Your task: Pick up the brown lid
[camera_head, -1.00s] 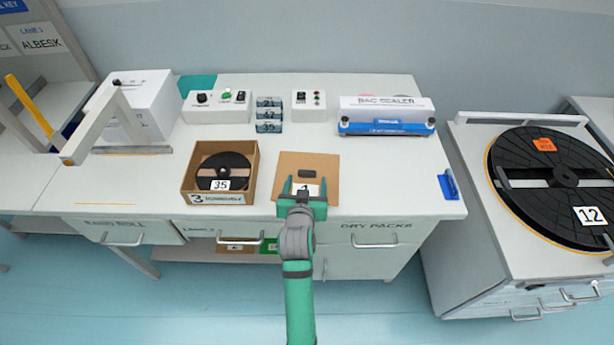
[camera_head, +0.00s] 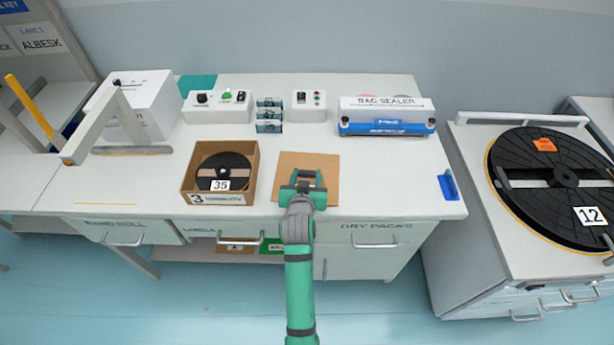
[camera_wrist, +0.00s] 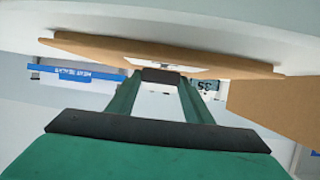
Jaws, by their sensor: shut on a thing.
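The brown lid (camera_head: 327,166) is a flat square board on the white bench, right of the open box. It also shows nearly edge-on in the wrist view (camera_wrist: 100,47). My gripper (camera_head: 307,178) is over the lid's middle. In the wrist view my gripper (camera_wrist: 160,76) has its fingers shut on the small dark knob on the lid. The fingers hide most of the knob and part of a white label. I see no clear gap between lid and bench.
An open brown box (camera_head: 188,185) holding a black reel stands close left of the lid. A blue and white bag sealer (camera_head: 387,115), control boxes and small stacked cartridges (camera_head: 269,115) stand behind. A blue holder (camera_head: 448,185) is at the right edge. Bench right of the lid is clear.

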